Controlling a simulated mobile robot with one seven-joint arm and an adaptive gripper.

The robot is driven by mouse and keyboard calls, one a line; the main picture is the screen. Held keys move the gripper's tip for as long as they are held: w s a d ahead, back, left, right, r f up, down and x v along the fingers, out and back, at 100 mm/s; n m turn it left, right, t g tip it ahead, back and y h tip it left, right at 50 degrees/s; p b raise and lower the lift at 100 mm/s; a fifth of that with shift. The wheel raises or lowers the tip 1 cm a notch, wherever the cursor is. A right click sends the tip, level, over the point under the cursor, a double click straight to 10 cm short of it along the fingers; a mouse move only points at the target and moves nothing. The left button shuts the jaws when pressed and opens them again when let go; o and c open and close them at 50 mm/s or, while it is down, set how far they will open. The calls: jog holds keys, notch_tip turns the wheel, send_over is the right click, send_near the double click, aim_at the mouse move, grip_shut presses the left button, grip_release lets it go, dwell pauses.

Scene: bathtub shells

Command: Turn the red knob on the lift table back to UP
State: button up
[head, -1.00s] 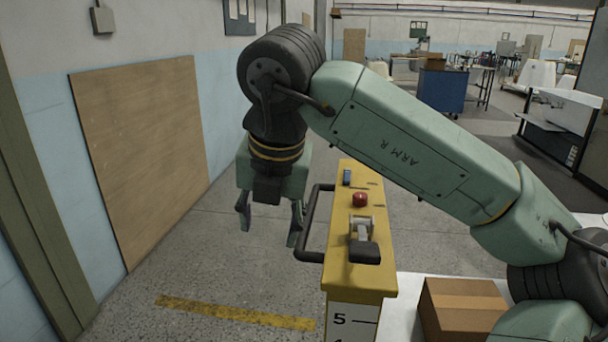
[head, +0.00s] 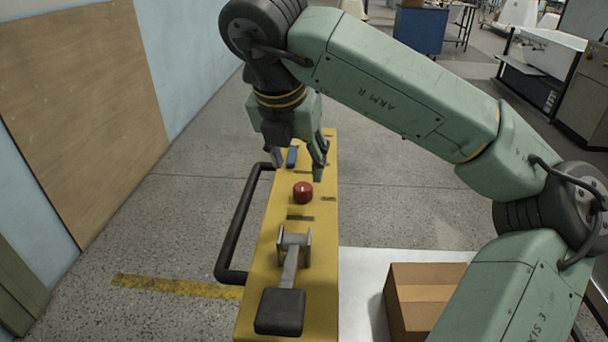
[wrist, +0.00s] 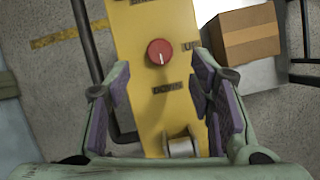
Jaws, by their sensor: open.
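The red knob (head: 303,192) sits on the yellow top panel (head: 262,262) of the lift table's post. In the wrist view the red knob (wrist: 160,52) has a white mark pointing down the picture, toward the DOWN label (wrist: 167,88). The UP label (wrist: 190,45) is to its right. In the wrist view the knob lies beyond the gap between my fingers (wrist: 162,95).
A silver lever with a dark pad (head: 280,312) stands on the panel's near part. A black handle rail (head: 238,220) runs along its left side. A cardboard box (head: 420,290) sits on the white surface to the right. The floor left of the post is clear.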

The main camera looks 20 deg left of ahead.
aim_at(303, 185)
jog(key=p+x, duration=0.1)
jog(key=x, duration=0.6)
jog(key=shift+f, duration=0.1)
jog(key=shift+c, duration=0.5)
jog(key=c, duration=1.1)
